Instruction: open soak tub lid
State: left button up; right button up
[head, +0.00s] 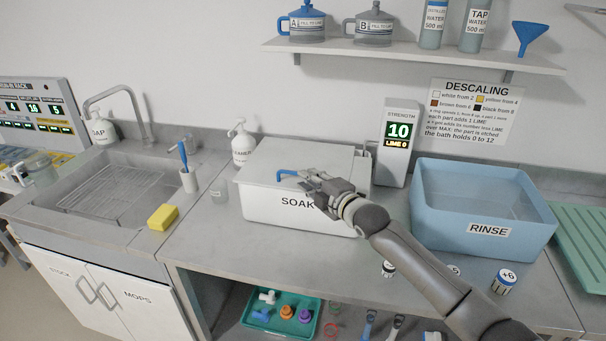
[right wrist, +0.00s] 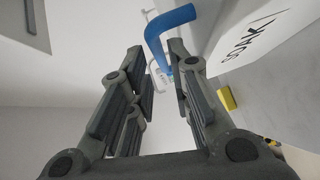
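The white soak tub (head: 270,205) stands on the counter in the head view, with its lid (head: 310,156) lying shut on top. A blue bar handle (head: 287,174) sits at the lid's front edge. My right gripper (head: 308,179) is just right of the handle, over the front of the tub, and hides part of the SOAK label. In the right wrist view the bent blue handle (right wrist: 168,30) shows past the fingertips, close to the right-hand finger. The fingers (right wrist: 158,55) are apart with nothing between them; I cannot tell whether one touches the handle. My left gripper is not in view.
A blue rinse tub (head: 480,205) stands to the right, with the strength display (head: 398,140) behind. A white pump bottle (head: 242,147), a small clear cup (head: 219,190) and a yellow sponge (head: 162,217) are left of the soak tub. A shelf (head: 410,57) hangs above.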

jog(key=shift+x, duration=1.9)
jog(key=shift+c, duration=0.2)
grip_shut()
